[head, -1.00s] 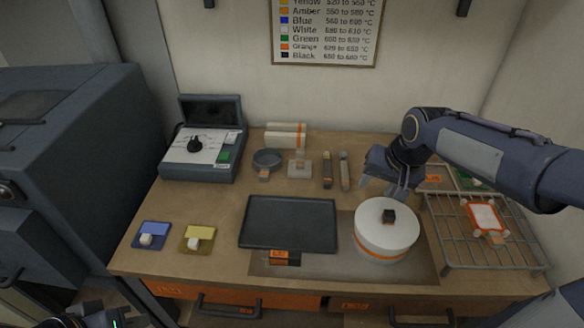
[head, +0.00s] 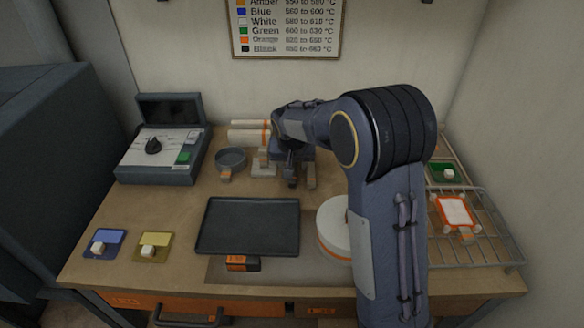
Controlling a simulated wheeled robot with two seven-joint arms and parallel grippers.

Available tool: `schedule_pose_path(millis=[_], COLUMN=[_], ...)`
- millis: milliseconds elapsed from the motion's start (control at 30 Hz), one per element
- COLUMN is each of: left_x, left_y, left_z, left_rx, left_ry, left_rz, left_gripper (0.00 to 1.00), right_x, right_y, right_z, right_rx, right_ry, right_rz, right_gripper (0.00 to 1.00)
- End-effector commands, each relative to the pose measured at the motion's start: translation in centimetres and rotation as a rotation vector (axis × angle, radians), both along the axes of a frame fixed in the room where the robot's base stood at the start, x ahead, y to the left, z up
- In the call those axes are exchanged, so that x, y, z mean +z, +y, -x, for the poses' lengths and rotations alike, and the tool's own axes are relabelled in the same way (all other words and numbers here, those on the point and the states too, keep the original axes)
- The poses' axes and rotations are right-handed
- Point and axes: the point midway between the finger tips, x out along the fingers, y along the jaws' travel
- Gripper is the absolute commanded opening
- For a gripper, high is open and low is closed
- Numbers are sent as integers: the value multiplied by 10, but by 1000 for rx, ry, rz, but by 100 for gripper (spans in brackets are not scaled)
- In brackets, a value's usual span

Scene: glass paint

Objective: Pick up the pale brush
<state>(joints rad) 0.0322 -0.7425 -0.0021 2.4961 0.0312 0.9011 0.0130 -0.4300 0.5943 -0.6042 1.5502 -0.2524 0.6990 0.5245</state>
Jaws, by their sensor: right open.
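The pale brush (head: 310,177) lies toward the back of the wooden table, right of the small holder block. Its near end shows; its far part is hidden under my right gripper. My right gripper (head: 297,170) is open and points down over the brushes, with its fingertips partly hidden or hard to separate from them. I cannot tell whether it touches the pale brush. A darker brush lies just left of it, mostly covered by the gripper. My left gripper is not in view.
A black tray (head: 248,226) lies mid-table. A white round pot (head: 333,232) is partly behind my right arm. A wire rack (head: 486,240) stands right, a dark bowl (head: 231,160) and control box (head: 160,150) left. Blue (head: 105,241) and yellow (head: 154,245) pads lie front left.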

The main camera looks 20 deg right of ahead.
Motion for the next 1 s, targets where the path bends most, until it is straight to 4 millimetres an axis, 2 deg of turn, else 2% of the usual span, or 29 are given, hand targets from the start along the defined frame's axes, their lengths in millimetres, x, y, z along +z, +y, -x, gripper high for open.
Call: schedule_pose_path(millis=[733, 1000], left_x=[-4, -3], left_y=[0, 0], left_z=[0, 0], left_rx=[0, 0], left_ry=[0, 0], left_rz=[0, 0], left_gripper=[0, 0], right_x=[-10, -9], right_y=[-1, -1], right_z=[-2, -2], right_rx=[-1, -1], right_ry=[-1, -1], right_rz=[-1, -1], right_gripper=[45, 11])
